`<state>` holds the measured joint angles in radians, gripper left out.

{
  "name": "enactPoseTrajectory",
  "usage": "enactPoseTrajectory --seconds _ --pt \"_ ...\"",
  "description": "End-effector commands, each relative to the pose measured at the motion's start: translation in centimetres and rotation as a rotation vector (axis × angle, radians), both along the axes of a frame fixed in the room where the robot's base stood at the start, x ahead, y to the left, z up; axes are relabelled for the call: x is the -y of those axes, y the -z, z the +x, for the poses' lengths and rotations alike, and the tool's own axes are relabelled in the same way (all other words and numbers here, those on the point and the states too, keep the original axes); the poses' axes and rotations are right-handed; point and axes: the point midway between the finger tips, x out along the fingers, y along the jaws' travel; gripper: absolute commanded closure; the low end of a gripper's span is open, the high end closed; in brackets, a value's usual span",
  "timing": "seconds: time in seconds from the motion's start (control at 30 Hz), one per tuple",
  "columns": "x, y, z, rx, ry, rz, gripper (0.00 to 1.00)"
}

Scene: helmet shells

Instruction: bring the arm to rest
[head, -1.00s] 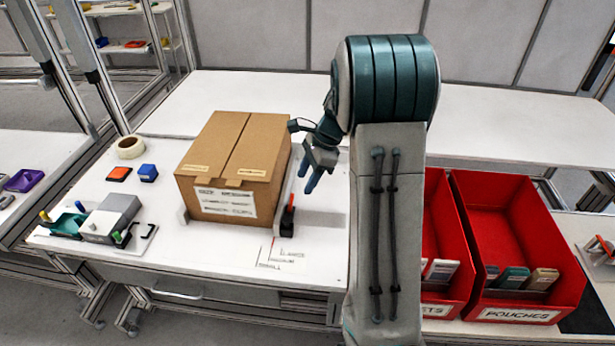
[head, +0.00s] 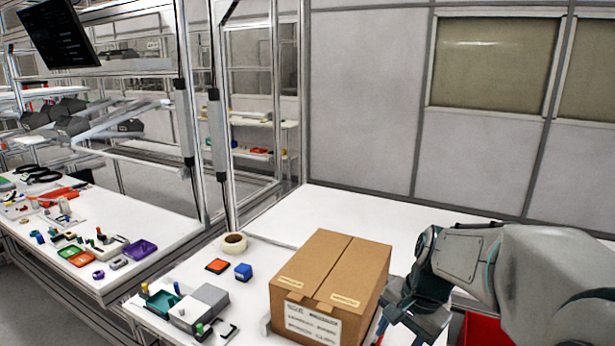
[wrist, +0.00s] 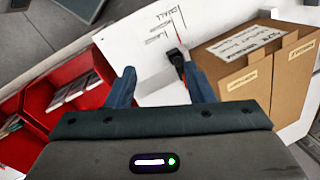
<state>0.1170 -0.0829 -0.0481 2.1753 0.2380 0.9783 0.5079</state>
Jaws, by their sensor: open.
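My gripper shows in the wrist view (wrist: 165,88) with its two blue fingers apart and nothing between them. In the head view my arm reaches in from the right, and my gripper (head: 400,325) is at the lower edge, beside the right side of a closed cardboard box (head: 333,275). The fingertips are mostly cut off there. The box also shows at the right of the wrist view (wrist: 262,60), close to the right finger. I cannot tell whether they touch.
The white table (head: 290,215) holds a tape roll (head: 233,243), an orange-and-black block (head: 217,266), a blue block (head: 243,272) and a grey device (head: 200,308). Red bins (wrist: 70,90) stand left in the wrist view. A second bench (head: 150,215) stands left. The table behind the box is clear.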

Motion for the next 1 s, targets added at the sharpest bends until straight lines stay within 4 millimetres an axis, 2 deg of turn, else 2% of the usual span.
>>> enactPoseTrajectory --seconds 0.03,0.2,0.4,0.6,1.0 --pt "-0.5 -0.6 -1.5 0.034 -0.079 -0.030 0.52" --pt "-1.4 -1.5 -6.0 0.128 -0.362 -0.146 0.52" --pt "-1.8 -1.5 -10.1 0.208 -0.633 -0.270 0.52" --pt "-1.8 -1.2 -11.8 0.238 -0.756 -0.332 0.52" --pt "-1.8 -1.2 -11.9 0.239 -0.767 -0.337 0.52"
